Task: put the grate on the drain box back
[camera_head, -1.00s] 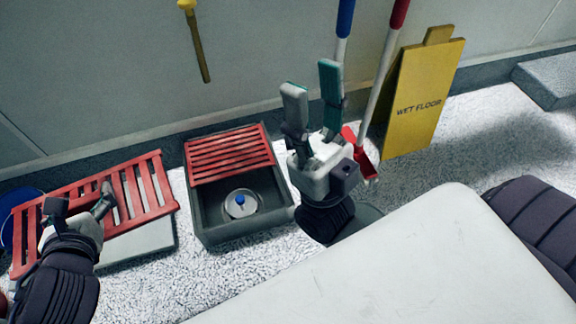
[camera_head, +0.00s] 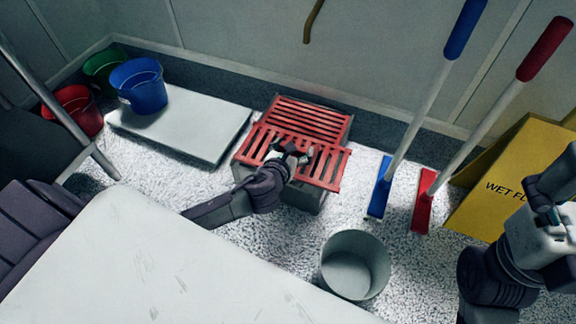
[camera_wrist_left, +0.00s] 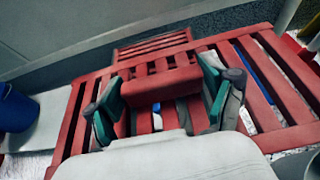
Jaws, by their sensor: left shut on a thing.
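The loose red slatted grate (camera_head: 330,168) is in my left gripper (camera_head: 290,152), held over the front of the grey drain box (camera_head: 300,197). Another red slatted cover (camera_head: 312,112) lies over the back part of the box. In the left wrist view my left gripper (camera_wrist_left: 162,95) has its teal-padded fingers on either side of the grate's raised red middle piece (camera_wrist_left: 160,84). The grate hides the box opening; I cannot tell whether it touches the rim. My right gripper (camera_head: 556,195) is at the right edge, away from the box, partly cut off.
A white slab (camera_head: 185,125) lies left of the box, with a blue bucket (camera_head: 140,85) on it. A grey bucket (camera_head: 355,265) stands front right. Blue (camera_head: 378,190) and red (camera_head: 424,200) brooms and a yellow sign (camera_head: 510,175) stand right. A white surface (camera_head: 170,260) fills the foreground.

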